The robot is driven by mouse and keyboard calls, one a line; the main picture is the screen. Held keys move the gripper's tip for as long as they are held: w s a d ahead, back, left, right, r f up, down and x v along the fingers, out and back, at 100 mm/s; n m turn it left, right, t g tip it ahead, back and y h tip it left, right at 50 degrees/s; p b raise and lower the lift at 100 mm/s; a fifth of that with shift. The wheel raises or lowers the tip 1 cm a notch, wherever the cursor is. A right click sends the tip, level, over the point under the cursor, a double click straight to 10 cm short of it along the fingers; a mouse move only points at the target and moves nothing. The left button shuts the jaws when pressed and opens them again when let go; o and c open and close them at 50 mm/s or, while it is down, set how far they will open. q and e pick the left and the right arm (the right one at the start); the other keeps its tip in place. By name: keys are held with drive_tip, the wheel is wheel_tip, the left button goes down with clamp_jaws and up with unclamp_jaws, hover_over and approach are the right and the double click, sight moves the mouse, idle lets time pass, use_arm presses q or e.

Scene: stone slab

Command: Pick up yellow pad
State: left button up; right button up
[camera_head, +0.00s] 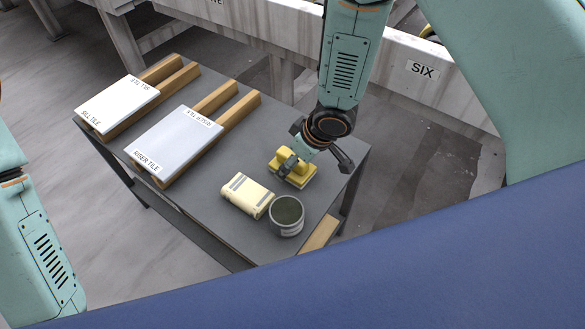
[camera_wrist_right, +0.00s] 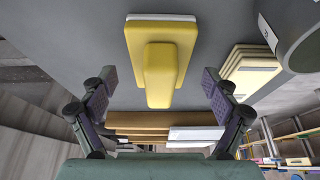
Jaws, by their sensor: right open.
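The yellow pad (camera_head: 298,179) lies on the dark table near its right side. In the right wrist view the yellow pad (camera_wrist_right: 160,65) shows a raised yellow grip on a wider yellow block with a white layer. My right gripper (camera_head: 318,157) is just above the pad and partly hides it in the head view. In the wrist view the right gripper (camera_wrist_right: 160,80) is open, with one finger on each side of the raised grip and clear gaps between. Contact is not visible. My left gripper is out of view; only a left arm link shows.
A cream block (camera_head: 247,195) and a grey cup (camera_head: 287,215) stand close to the pad. Bare table lies between the tiles and the pad.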

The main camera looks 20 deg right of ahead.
drive_tip(key=shift+w+a+f, duration=0.15)
drive_tip(key=shift+a+f, duration=0.05)
drive_tip(key=shift+f, duration=0.4)
drive_tip(key=shift+w+f, duration=0.2)
drive_tip(key=shift+f, duration=0.05)
drive_tip(key=shift+r, duration=0.1)
drive_tip(key=shift+c, duration=0.2)
drive_tip(key=shift+s, duration=0.1)
drive_tip(key=shift+c, duration=0.8)
drive_tip(key=c, duration=1.1)
wheel_tip(320, 180, up, 10)
drive_tip(key=p, duration=0.6)
